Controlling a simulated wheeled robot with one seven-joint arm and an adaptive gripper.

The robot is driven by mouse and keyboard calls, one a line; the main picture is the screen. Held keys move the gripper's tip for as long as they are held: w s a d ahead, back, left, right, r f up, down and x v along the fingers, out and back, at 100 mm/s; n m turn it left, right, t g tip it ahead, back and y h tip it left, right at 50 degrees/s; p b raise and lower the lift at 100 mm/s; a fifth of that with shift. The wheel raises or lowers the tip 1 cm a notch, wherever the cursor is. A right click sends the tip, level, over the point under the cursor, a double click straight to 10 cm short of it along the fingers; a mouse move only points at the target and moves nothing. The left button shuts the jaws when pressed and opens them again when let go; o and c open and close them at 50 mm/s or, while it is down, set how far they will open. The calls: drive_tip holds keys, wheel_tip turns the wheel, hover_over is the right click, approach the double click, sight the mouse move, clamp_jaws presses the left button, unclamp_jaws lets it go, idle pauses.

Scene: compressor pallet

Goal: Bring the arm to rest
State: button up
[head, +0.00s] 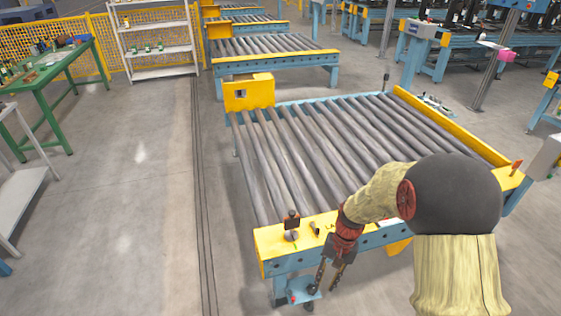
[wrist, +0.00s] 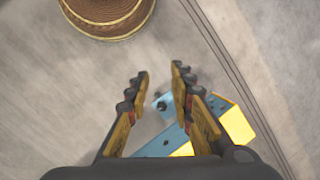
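My arm reaches in from the right of the head view and bends down at the near end of a roller conveyor (head: 330,150). My gripper (head: 324,288) points downward beside the conveyor's yellow end plate (head: 275,240), above a small blue bracket (head: 302,292). In the wrist view the two fingers of my gripper (wrist: 160,76) stand apart with nothing between them. The floor and part of the blue and yellow conveyor frame (wrist: 235,125) show beyond them. I cannot tell from the views whether the gripper touches the frame.
The rollers hold no load. A yellow box (head: 249,92) stands at the conveyor's far left corner. A green workbench (head: 50,72) and white shelves (head: 160,50) stand at the left and back. The floor (head: 130,200) left of the conveyor is clear.

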drive_tip(key=s+d+r+n+t, duration=0.1)
drive_tip(key=s+r, duration=0.4)
drive_tip(key=r, duration=0.5)
drive_tip(key=s+d+r+n+t+h, duration=0.1)
drive_tip(key=s+r+t, duration=0.3)
drive_tip(key=r, duration=0.7)
drive_tip(key=s+d+r+n+t+h, duration=0.1)
drive_tip(key=s+d+r+t, duration=0.1)
drive_tip(key=s+r, duration=0.6)
wheel_tip(320, 180, up, 2)
drive_tip(key=shift+d+r+n+t, duration=0.15)
drive_tip(key=shift+d+n+t, duration=0.25)
drive_tip(key=shift+t, duration=0.1)
drive_tip(key=shift+s, duration=0.1)
